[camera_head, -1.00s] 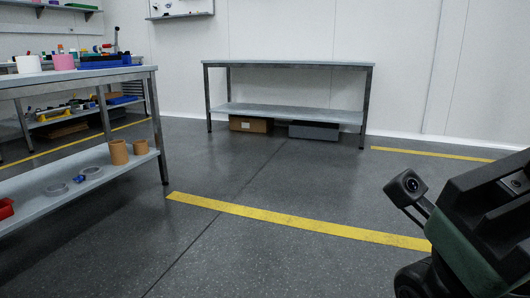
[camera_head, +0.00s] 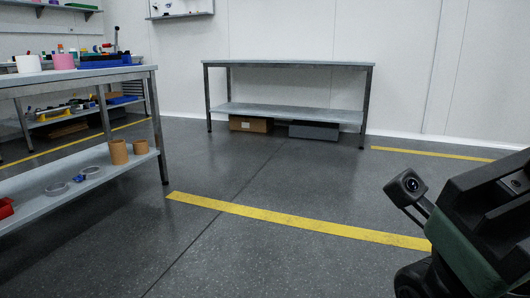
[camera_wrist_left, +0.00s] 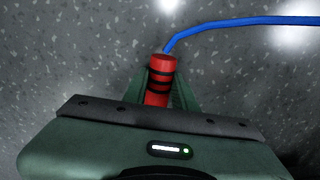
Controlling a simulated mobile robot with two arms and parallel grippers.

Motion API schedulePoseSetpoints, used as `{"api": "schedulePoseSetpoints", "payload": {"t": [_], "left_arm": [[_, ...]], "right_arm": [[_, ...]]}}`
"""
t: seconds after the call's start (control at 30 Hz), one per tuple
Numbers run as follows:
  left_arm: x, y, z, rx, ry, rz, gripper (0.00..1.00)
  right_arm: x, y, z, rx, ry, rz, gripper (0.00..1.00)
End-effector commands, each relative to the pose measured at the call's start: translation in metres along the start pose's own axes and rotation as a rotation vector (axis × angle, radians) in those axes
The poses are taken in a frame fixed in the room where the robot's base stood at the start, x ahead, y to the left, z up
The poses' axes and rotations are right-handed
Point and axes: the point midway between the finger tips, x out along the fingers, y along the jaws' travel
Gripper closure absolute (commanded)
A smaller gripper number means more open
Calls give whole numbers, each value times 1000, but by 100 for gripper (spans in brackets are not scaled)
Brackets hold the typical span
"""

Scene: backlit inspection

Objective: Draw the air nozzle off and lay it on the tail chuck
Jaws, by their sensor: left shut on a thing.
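The air nozzle (camera_wrist_left: 160,78), a red cylinder with black bands, shows in the left wrist view between the fingers of my left gripper (camera_wrist_left: 164,88). The gripper is shut on it. A blue hose (camera_wrist_left: 235,23) runs from the nozzle's far end to the right edge. Only blurred grey speckled surface shows around and behind the nozzle. I cannot make out the tail chuck in either view. My left gripper is outside the head view. In the head view, part of my right arm stands at the lower right, with no gripper fingers showing.
A loaded workbench (camera_head: 90,77) stands at the left; its lower shelf (camera_head: 40,205) holds rings and brown cylinders. An empty-topped bench (camera_head: 290,64) stands at the back, with a cardboard box (camera_head: 250,124) and a grey box (camera_head: 314,131) under it. The floor (camera_head: 240,185) between is clear, with yellow lines.

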Motion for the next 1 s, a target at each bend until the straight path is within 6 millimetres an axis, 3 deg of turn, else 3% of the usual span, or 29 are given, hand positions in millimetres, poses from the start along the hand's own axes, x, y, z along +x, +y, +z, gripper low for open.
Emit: {"api": "schedulePoseSetpoints", "payload": {"t": [1.0], "left_arm": [[1, 0, 31, 0, 0, 1, 100]], "right_arm": [[-10, -2, -3, 0, 0, 0, 100]]}}
